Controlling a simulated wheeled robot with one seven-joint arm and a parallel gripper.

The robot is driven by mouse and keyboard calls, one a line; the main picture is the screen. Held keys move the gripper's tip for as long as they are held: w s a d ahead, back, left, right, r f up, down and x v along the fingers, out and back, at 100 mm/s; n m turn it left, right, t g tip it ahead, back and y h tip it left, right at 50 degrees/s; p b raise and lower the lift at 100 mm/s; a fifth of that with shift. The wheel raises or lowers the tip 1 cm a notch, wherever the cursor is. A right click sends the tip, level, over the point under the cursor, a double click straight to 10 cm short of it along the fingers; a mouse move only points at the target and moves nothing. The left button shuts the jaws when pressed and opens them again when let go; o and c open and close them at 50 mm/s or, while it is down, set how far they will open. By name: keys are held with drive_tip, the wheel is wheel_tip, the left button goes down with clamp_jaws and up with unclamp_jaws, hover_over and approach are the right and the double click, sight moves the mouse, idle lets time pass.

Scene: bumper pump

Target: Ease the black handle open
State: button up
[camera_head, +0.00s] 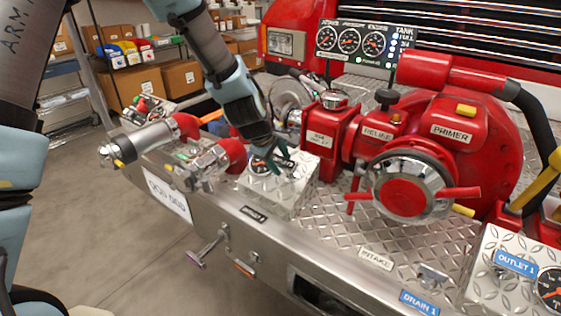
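My gripper (271,163) points down at the diamond-plate box (292,190) on the left part of the bumper. Its dark fingertips are at or just above the box top, beside a small round gauge (259,168). I cannot tell whether the fingers touch or hold anything. No black handle shows clearly at the fingertips; one there could be hidden by the gripper.
The red pump (470,115) with its round chrome intake cap (405,190) stands to the right. Chrome outlets with red elbows (232,155) lie to the left. A gauge panel (360,42) stands behind. Small pull handles (202,256) hang below the bumper edge. The floor at lower left is clear.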

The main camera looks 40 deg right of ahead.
drive_tip(key=shift+o, duration=1.2)
drive_tip(key=b+v, duration=0.2)
drive_tip(key=v, duration=0.8)
drive_tip(key=shift+a+r, duration=0.2)
drive_tip(key=shift+r, duration=0.15)
idle(2.1)
drive_tip(key=b, duration=0.1)
drive_tip(key=s+f+b, duration=0.1)
drive_tip(key=b, duration=0.1)
drive_tip(key=shift+s+d, duration=0.2)
drive_tip(key=shift+d, duration=0.15)
